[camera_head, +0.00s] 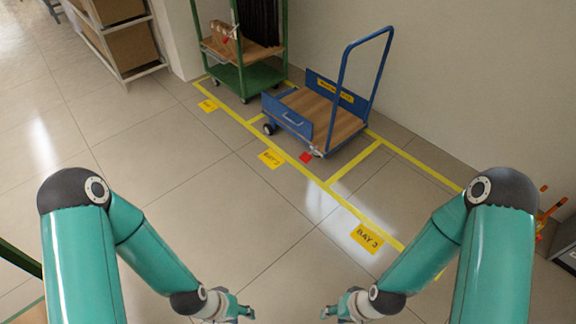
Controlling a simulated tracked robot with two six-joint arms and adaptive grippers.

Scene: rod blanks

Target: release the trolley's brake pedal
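The blue trolley (329,121) has a wooden deck, blue end panels and a tall blue push handle. It stands in the taped bay marked BAY 2, near the wall. A small red pedal (306,157) shows low at its near edge, close to the floor tape. My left gripper (246,311) and my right gripper (328,312) are low at the bottom of the view, well short of the trolley and apart from it. Both are small and partly turned away, so their finger opening is unclear. Neither touches the pedal.
A green rack cart (248,78) stands left of the trolley. Shelving with brown boxes (131,45) is at upper left. The bay marked BAY 3 (367,238) is empty. Orange-handled items (546,212) and a grey box (565,242) are at the right edge. The tiled floor ahead is clear.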

